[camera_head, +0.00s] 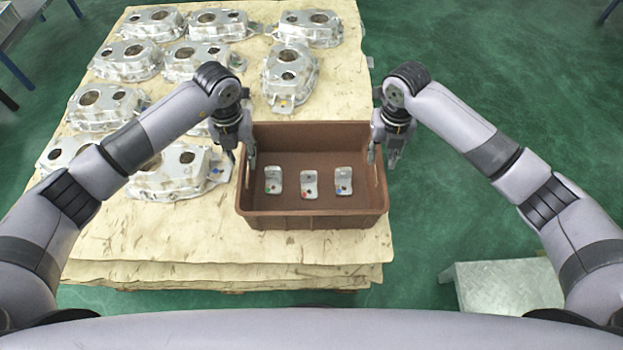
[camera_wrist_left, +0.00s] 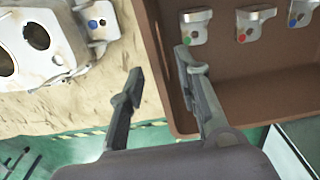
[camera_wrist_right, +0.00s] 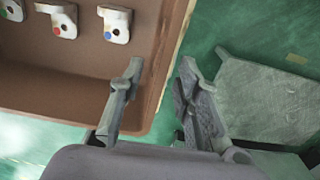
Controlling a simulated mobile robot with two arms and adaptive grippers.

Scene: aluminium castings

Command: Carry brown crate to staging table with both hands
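The brown crate (camera_head: 312,222) sits upright on the front right corner of a paper-covered pallet stack. Inside it stand three small metal brackets with green (camera_head: 273,181), red (camera_head: 309,185) and blue (camera_head: 344,182) marks. My left gripper (camera_head: 242,160) is open at the crate's left wall; in the left wrist view one finger is outside the wall and one inside. My right gripper (camera_head: 383,160) is open at the right wall, one finger on each side in the right wrist view. Neither visibly grips the wall. I cannot tell which surface is the staging table.
Several silver castings (camera_head: 172,172) fill the pallet (camera_head: 180,250) left of and behind the crate. A pale grey metal surface (camera_head: 508,286) stands low at the front right. Blue-legged furniture (camera_head: 15,70) is at the far left. Green floor on the right is mostly clear.

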